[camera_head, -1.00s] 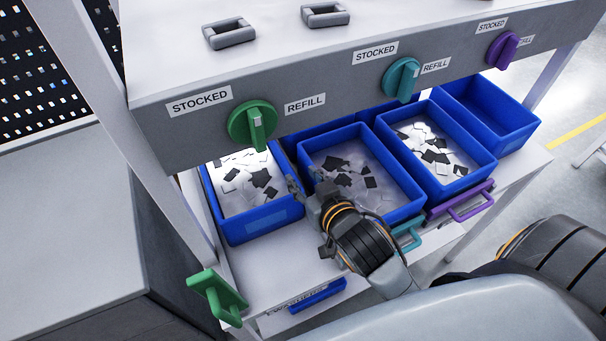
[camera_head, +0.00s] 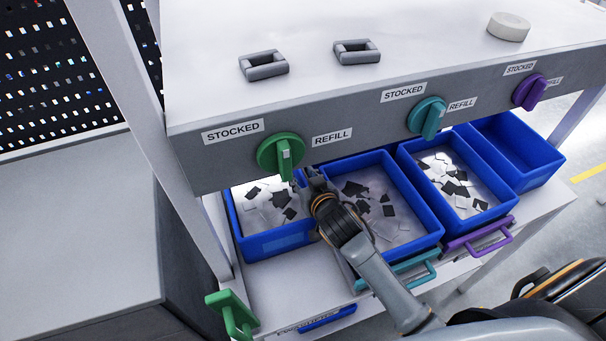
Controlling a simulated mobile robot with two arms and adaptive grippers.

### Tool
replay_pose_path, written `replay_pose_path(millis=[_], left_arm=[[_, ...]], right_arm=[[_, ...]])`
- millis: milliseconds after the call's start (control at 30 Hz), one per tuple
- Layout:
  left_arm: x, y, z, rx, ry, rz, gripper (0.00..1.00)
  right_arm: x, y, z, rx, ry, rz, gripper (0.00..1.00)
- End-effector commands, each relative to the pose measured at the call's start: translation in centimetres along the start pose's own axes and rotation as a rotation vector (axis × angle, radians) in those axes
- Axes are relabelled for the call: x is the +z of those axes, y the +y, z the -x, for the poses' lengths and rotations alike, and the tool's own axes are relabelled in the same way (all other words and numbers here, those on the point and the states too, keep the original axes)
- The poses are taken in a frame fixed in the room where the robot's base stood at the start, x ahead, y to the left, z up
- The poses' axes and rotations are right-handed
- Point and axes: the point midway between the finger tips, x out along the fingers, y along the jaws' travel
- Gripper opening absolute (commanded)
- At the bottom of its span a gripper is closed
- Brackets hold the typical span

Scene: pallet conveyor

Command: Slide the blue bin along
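Several blue bins stand in a row under the shelf front. The leftmost bin (camera_head: 278,244), the second bin (camera_head: 412,246) and the third bin (camera_head: 492,217) hold black and white flat pieces. The bin at far right (camera_head: 537,177) looks empty. My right gripper (camera_head: 312,178) reaches in from the lower right. Its fingers are at the back, by the neighbouring side walls of the leftmost and second bins, just below the shelf front. The fingers are small and dark, so contact and opening are unclear. My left gripper is not in view.
The shelf front (camera_head: 365,122) overhangs the bins, with a green dial (camera_head: 281,157), a teal dial (camera_head: 427,118) and a purple dial (camera_head: 529,92). Green (camera_head: 233,316), teal (camera_head: 405,274) and purple (camera_head: 480,241) handles stick out at the front edge. Bare tray surface lies before the leftmost bin.

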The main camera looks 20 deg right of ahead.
Motion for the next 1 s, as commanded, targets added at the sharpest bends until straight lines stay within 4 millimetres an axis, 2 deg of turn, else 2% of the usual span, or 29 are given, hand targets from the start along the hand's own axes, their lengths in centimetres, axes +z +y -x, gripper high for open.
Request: replay_pose_path(millis=[367,500,567,1000], left_arm=[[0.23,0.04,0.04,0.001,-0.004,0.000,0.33],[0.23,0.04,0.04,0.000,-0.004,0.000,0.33],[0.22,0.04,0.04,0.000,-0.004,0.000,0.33],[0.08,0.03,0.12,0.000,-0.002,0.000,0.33]], right_arm=[[-0.02,-0.02,-0.39,0.000,0.001,-0.001,0.38],[-0.01,-0.02,-0.38,0.000,0.001,-0.001,0.09],[-0.01,-0.02,-0.37,0.000,0.001,-0.001,0.00],[-0.04,0.02,-0.42,-0.001,0.000,0.000,0.00]])
